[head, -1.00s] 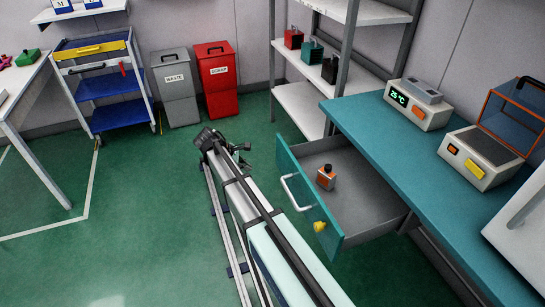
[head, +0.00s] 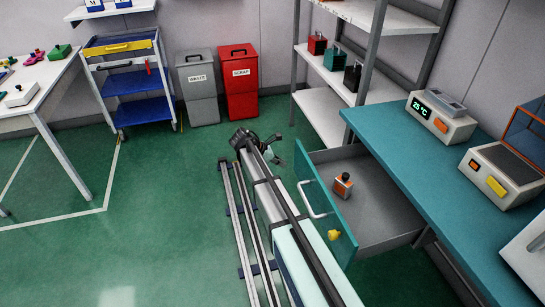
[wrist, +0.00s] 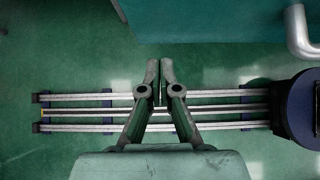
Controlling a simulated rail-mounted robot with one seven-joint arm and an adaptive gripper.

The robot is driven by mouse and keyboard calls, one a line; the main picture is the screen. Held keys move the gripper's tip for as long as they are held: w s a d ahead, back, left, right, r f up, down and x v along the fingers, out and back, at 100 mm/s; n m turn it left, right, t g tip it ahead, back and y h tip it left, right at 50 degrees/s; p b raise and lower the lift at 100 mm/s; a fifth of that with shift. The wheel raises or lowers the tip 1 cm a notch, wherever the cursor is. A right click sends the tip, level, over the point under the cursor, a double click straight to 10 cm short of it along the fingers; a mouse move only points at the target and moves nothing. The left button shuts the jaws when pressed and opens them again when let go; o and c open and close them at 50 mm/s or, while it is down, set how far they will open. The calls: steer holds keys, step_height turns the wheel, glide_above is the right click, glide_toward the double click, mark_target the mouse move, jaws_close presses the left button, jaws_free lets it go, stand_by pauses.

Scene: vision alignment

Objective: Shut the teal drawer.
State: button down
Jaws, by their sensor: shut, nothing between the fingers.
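The teal drawer (head: 320,215) is pulled well out from under the teal bench. An orange bottle with a black cap (head: 343,186) stands in the grey inside. My gripper (head: 275,152) is small in the head view, just left of the drawer's far front corner. In the wrist view the fingers (wrist: 160,65) are together and empty, over the floor rails. A teal panel (wrist: 225,20), probably the drawer front, and a pale handle (wrist: 300,35) show at the top there. I cannot tell whether the gripper touches the drawer.
The teal bench (head: 400,145) bears a device with a green display (head: 440,117) and a second boxy device (head: 500,178). A grey shelf unit (head: 323,108) stands behind the drawer. Grey (head: 198,90) and red (head: 240,85) bins stand at the back. The floor at left is open.

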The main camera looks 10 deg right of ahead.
steer(key=shift+w+d+f+p, duration=0.15)
steer(key=shift+d+p, duration=0.1)
steer(key=shift+d, duration=0.9)
steer(key=shift+s+d+f+p, duration=0.1)
steer(key=shift+d+p, duration=0.1)
steer(key=shift+d, duration=0.9)
steer(key=shift+w, duration=0.1)
